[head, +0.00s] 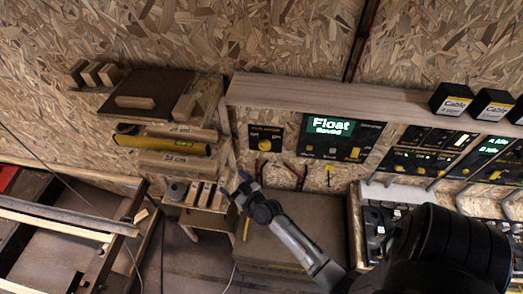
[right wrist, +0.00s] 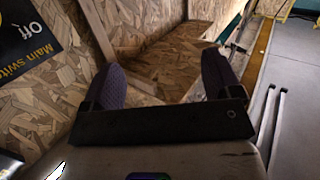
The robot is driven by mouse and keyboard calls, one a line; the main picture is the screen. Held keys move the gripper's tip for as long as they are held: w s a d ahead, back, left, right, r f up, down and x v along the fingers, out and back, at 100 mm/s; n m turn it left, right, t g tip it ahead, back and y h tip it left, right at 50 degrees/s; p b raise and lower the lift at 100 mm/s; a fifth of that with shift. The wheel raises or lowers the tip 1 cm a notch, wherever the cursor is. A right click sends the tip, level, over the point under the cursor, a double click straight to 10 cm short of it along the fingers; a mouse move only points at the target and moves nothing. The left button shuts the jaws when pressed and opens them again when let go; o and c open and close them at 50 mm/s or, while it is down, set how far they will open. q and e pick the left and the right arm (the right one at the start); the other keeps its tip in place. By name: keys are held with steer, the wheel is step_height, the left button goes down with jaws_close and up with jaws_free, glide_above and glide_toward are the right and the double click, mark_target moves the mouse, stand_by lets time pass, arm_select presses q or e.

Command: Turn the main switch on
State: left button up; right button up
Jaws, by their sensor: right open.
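The main switch panel (head: 255,133) is a small dark plate with a yellow knob (head: 265,145), mounted on the chipboard wall under a wooden shelf. Its edge also shows in the right wrist view (right wrist: 25,45), at the upper left, with the words "Off" and "Main switch"; the knob is not visible there. My right gripper (head: 240,186) is below and slightly left of the panel in the head view, apart from it. It is open and empty, its two dark fingers (right wrist: 161,72) spread in front of chipboard. My left gripper is not in view.
A dark panel with a lit "Float" display (head: 330,127) is right of the switch. Black boxes labelled "Cable" (head: 452,100) stand on the shelf (head: 300,98). A yellow spirit level (head: 165,142) lies on a rack at left. Cables hang under the panels.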

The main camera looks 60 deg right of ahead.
steer(key=d+f+m+g+h, duration=0.1)
steer(key=d+f+m+h, duration=0.1)
steer(key=d+m+h, duration=0.4)
steer(key=m+g+h+b, duration=0.2)
steer(key=m+g+h, duration=0.3)
steer(key=g+h, duration=0.25)
glide_toward(264, 148)
steer(key=shift+g+y, duration=0.25)
steer(key=b+x, duration=0.6)
steer(key=x, duration=0.2)
steer(key=shift+d+r, duration=0.15)
steer(key=shift+d, duration=0.15)
steer(key=shift+w+d+r+b, duration=0.1)
steer(key=shift+w+d+b, duration=0.25)
steer(key=shift+d, duration=0.3)
steer(key=c, duration=0.7)
steer(key=shift+m, duration=0.3)
steer(key=shift+c, duration=1.1)
